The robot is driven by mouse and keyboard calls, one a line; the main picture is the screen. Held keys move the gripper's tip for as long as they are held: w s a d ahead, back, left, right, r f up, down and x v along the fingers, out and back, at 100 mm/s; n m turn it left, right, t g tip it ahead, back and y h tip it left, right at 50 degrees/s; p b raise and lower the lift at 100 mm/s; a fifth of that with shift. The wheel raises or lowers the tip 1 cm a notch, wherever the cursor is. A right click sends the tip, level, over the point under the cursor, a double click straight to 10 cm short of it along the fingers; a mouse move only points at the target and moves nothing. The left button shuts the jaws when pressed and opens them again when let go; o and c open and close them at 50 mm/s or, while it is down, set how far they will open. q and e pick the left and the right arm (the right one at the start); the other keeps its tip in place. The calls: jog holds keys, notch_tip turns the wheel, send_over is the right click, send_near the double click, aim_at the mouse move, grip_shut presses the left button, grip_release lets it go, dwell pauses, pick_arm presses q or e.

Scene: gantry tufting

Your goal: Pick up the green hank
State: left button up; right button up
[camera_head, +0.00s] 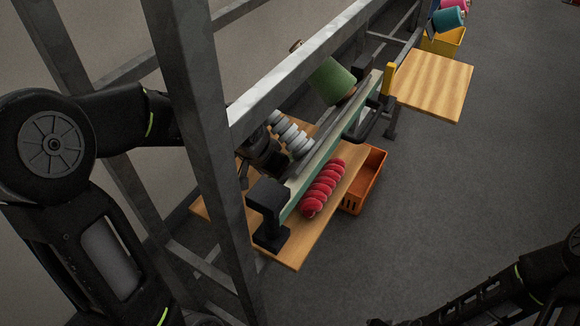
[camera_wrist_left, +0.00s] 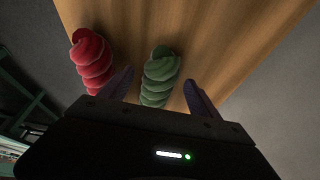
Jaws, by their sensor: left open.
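The green hank (camera_wrist_left: 160,72), a twisted bundle, lies on the wooden board in the left wrist view. My left gripper (camera_wrist_left: 158,84) is open, with one finger on each side of the hank in the picture. I cannot tell whether the fingers touch it. The gripper body hides the hank's near end. In the head view my left gripper (camera_head: 262,152) is partly hidden behind the gantry post, and I cannot make out the green hank there. My right arm (camera_head: 490,295) is at the lower right; its gripper end is dark and cut by the bottom edge.
A red hank (camera_wrist_left: 90,62) lies left of the green one. The head view shows a red hank (camera_head: 323,187), a pale grey hank (camera_head: 291,136) and a green yarn cone (camera_head: 332,80). The metal gantry post (camera_head: 205,130) stands before my left arm. An orange crate (camera_head: 365,180) sits beyond.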

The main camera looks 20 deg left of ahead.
pick_arm(q)
jog(key=shift+w+f, duration=0.15)
jog(key=shift+f, duration=0.4)
jog(key=shift+c, duration=0.4)
jog(key=c, duration=1.3)
jog(key=shift+c, duration=0.7)
jog(key=shift+r, duration=0.2)
